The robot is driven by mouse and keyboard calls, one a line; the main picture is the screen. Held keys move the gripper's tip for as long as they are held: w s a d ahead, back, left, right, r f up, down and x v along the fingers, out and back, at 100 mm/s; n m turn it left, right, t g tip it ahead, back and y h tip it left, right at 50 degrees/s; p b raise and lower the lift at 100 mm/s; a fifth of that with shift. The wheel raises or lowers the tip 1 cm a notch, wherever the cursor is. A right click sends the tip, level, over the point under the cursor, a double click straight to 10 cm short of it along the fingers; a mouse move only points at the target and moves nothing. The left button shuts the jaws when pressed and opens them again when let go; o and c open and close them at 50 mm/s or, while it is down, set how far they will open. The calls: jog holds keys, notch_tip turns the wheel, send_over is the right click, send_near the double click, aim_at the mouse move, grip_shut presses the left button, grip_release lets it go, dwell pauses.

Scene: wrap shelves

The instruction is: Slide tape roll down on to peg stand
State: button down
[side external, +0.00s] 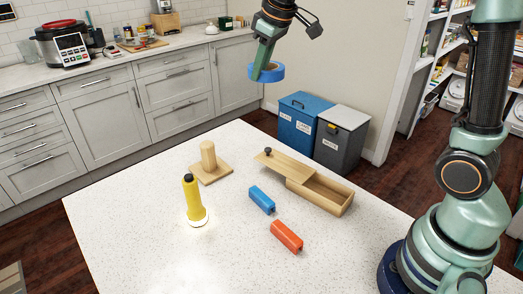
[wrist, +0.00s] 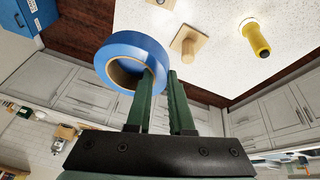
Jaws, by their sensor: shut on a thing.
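The blue tape roll (side external: 275,75) is held high in the air at the top of the side view. In the wrist view the tape roll (wrist: 137,45) is tilted, with its brown core hole showing. My gripper (wrist: 163,76) is shut on the roll's wall, one finger appearing to lie at the hole and the other outside. The peg stand (side external: 208,158), a wooden peg upright on a square base, stands bare on the white table, below and left of the roll. The peg stand also shows in the wrist view (wrist: 187,42), apart from the roll.
A yellow flashlight (side external: 193,200) stands upright left of the peg stand's front. A wooden box (side external: 325,192) with its lid partly slid open lies to the right. A blue block (side external: 262,199) and an orange block (side external: 286,236) lie between. The white table's left front is clear.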

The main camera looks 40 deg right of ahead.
jog(key=s, duration=0.9)
jog(key=w+a+f, duration=0.5)
jog(key=w+a, duration=0.1)
jog(key=w, duration=0.3)
jog(key=w+a+f, duration=0.6)
jog(key=w+a, duration=0.1)
jog(key=w, duration=0.3)
jog(key=shift+a+y, duration=0.2)
jog(key=shift+y, duration=0.2)
jog(key=shift+s+f, duration=0.1)
jog(key=shift+f, duration=0.05)
jog(key=shift+f, duration=2.8)
jog(key=shift+d+f, duration=0.15)
jog(key=shift+f, duration=0.9)
jog(key=c, duration=0.7)
grip_release()
jog(key=shift+f, duration=0.1)
jog(key=shift+c, duration=0.2)
